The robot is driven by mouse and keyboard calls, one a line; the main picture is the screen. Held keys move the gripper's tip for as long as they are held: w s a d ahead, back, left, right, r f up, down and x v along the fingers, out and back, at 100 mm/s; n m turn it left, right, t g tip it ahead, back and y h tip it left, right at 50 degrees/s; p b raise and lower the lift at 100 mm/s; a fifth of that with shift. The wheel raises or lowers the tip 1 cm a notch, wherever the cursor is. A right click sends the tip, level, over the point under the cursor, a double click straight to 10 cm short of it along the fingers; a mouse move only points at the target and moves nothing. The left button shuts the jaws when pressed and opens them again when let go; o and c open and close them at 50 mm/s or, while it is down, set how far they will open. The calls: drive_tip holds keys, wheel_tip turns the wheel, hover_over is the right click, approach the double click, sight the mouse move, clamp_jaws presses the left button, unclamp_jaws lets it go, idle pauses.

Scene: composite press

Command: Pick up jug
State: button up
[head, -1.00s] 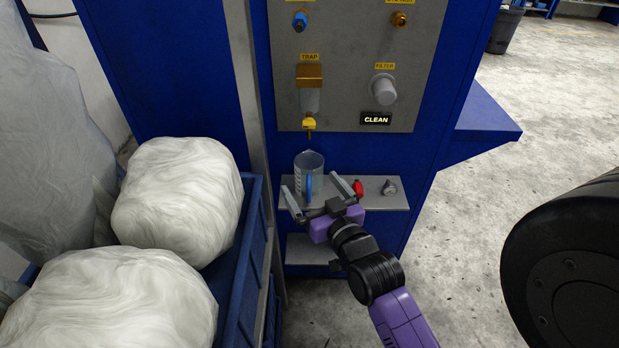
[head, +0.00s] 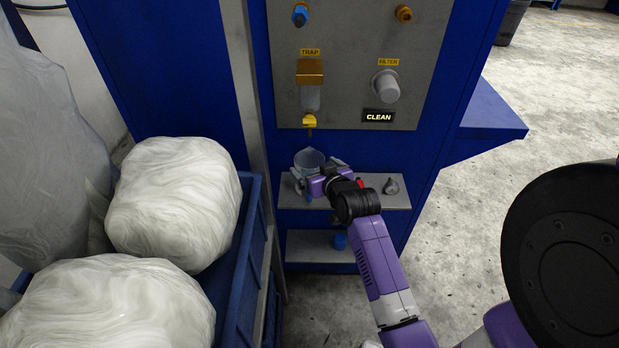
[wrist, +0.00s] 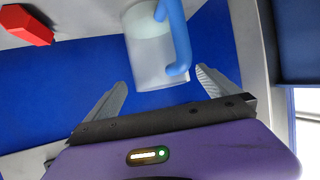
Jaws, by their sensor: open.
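The jug (head: 309,157) is a clear, upright vessel with a blue handle on the grey shelf (head: 400,201) of the blue press. My gripper (head: 315,174) is in front of it and hides its lower part in the head view. My gripper (wrist: 161,82) is open, with one finger towards each side of the jug. The near end of the jug reaches about the line between the fingertips. I see no clear contact.
A red object (wrist: 24,25) and a small grey piece (head: 391,187) are on the shelf right of the jug. A blue crate (head: 254,215) with white bundles stands left. A blue item (head: 340,241) is on the lower shelf.

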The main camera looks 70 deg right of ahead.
sight(305, 159)
drive_tip(key=shift+x, duration=1.65)
drive_tip(key=c, duration=2.1)
